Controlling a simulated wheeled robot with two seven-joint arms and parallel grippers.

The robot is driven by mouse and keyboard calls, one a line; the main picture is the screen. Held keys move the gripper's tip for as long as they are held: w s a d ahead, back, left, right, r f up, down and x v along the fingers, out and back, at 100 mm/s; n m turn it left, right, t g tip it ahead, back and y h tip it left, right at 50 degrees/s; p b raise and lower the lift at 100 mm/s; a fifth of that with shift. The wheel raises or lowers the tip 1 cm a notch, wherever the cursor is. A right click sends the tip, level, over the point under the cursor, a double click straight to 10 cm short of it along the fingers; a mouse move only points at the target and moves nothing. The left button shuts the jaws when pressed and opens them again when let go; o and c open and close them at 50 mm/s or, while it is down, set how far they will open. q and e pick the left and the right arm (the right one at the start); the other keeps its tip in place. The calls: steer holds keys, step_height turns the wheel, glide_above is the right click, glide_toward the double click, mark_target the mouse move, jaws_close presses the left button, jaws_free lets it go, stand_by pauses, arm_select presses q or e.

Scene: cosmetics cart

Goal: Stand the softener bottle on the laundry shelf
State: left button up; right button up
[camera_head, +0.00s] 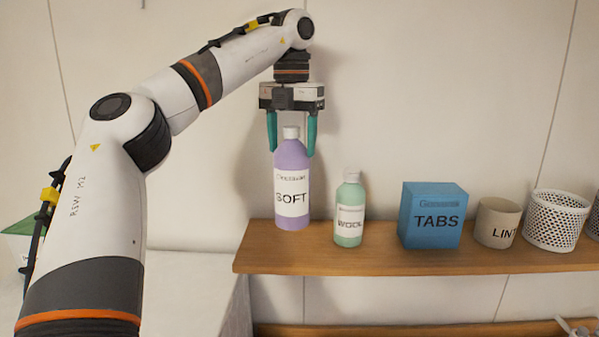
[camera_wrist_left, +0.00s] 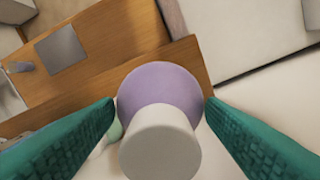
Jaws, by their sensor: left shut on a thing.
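The softener bottle (camera_head: 291,180) is purple with a white cap and a label reading SOFT. It is upright at the left end of the laundry shelf (camera_head: 370,258), a wooden board on the wall. Its base overlaps the shelf in the head view; I cannot tell whether it touches the board. My left gripper (camera_head: 292,150) points down with its teal fingers on either side of the bottle's upper part, shut on it. In the left wrist view the white cap (camera_wrist_left: 160,142) and purple shoulder (camera_wrist_left: 160,85) sit between the fingers. My right gripper is not in view.
A green WOOL bottle (camera_head: 349,212) stands close to the right of the softener. Further right are a blue TABS box (camera_head: 432,215), a LINT cup (camera_head: 496,222) and a white perforated basket (camera_head: 556,220). A lower wooden shelf (camera_head: 400,330) runs below.

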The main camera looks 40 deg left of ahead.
mark_target(291, 170)
arm_select(q)
steer(key=f, duration=0.2)
steer(key=shift+a+f, duration=0.35)
steer(key=shift+a, duration=0.05)
steer(key=shift+d+f, duration=0.2)
steer(key=shift+f, duration=0.1)
steer(key=shift+d+f, duration=0.25)
steer(key=shift+f, duration=1)
steer(key=shift+a+f, duration=0.2)
steer(key=shift+a, duration=0.1)
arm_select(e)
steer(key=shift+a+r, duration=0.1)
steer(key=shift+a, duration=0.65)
arm_select(q)
steer(key=shift+d+f, duration=0.15)
steer(key=o, duration=1.6)
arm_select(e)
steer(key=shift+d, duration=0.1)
